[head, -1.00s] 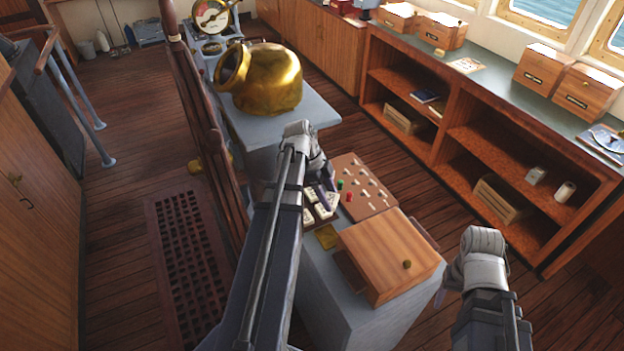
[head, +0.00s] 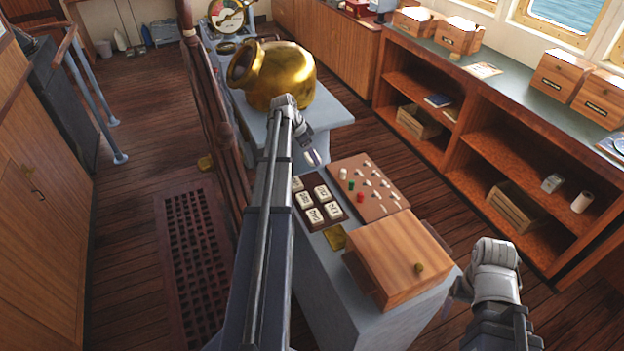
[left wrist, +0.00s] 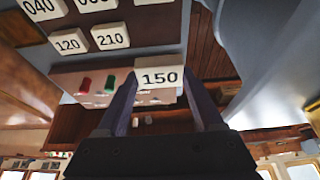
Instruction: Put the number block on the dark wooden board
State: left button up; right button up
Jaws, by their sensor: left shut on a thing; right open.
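The dark wooden board (head: 318,204) lies on the grey console top with several white number blocks on it. It also shows in the left wrist view (left wrist: 160,32), with blocks reading 120 and 210 among them. My left gripper (head: 312,157) is shut on a white number block marked 150 (left wrist: 158,77). It holds the block off the console, just beyond the board's far side in the head view. My right gripper (head: 456,292) is open and empty, right of the wooden box. Its fingers are partly hidden by its own wrist.
A brown panel (head: 386,200) with red and green pegs and several pale ones lies right of the board. A wooden box (head: 400,258) with a brass knob stands in front. A brass helmet-like vessel (head: 285,80) stands behind my left gripper. A brass plate (head: 334,238) lies near the box.

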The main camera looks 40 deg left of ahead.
aim_at(315, 180)
pick_arm(q)
notch_tip(315, 180, down, 10)
jog(key=b, duration=0.9)
jog(key=shift+r, duration=0.25)
jog(key=o, duration=1.4)
jog(key=shift+o, duration=0.2)
jog(key=p+v, duration=1.1)
jog(key=v, duration=0.1)
